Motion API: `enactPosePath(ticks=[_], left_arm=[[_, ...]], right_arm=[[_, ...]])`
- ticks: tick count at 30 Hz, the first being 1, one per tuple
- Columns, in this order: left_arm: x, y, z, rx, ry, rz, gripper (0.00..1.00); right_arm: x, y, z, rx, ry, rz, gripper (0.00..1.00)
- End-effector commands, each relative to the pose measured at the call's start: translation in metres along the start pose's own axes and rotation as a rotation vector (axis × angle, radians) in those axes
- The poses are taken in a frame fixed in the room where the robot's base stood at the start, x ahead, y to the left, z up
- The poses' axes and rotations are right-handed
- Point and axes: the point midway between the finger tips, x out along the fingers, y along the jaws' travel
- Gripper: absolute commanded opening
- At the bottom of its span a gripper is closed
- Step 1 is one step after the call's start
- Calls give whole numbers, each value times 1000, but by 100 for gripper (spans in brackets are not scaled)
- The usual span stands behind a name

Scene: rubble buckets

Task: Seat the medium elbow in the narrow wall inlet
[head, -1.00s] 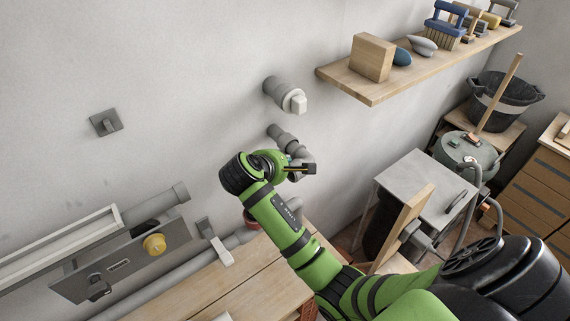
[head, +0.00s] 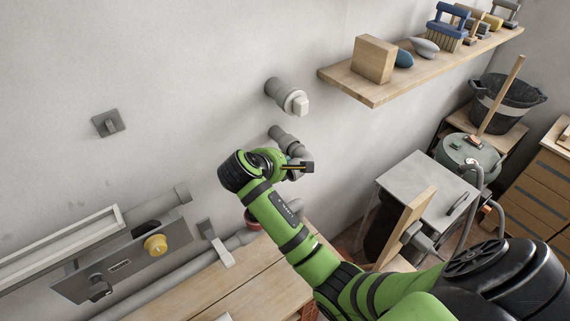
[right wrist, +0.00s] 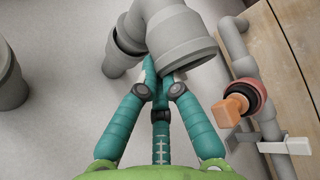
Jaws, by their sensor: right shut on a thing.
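The grey medium elbow (head: 297,153) is in my right gripper (head: 300,167), close to the wall. The narrow wall inlet (head: 275,132) is a short grey pipe, up and left of the gripper. The elbow's far end lines up with or overlaps this inlet; I cannot tell how deep it sits. My gripper hides part of the elbow. My left gripper is not in view.
A wider wall pipe with a white plug (head: 290,97) sits just above. A wooden shelf (head: 372,90) with tools is at upper right. A grey pipe with a red collar and orange knob (right wrist: 235,105) runs beside the wooden bench (head: 225,288) below.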

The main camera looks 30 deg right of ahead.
Motion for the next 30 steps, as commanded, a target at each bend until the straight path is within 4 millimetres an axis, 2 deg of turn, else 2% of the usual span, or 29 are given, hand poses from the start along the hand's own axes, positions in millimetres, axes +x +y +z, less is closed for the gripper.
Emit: enactPosePath(ticks=[5, 14, 17, 26, 30], left_arm=[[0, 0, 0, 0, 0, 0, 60], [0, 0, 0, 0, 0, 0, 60], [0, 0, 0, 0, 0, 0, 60], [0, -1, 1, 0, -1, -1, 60], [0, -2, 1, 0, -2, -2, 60]], right_arm=[[2, 6, -2, 1, 0, 2, 0], [2, 6, -2, 1, 0, 2, 0], [2, 6, -2, 1, 0, 2, 34], [2, 6, -2, 1, 1, 1, 34], [-5, 6, -2, 1, 1, 3, 34]])
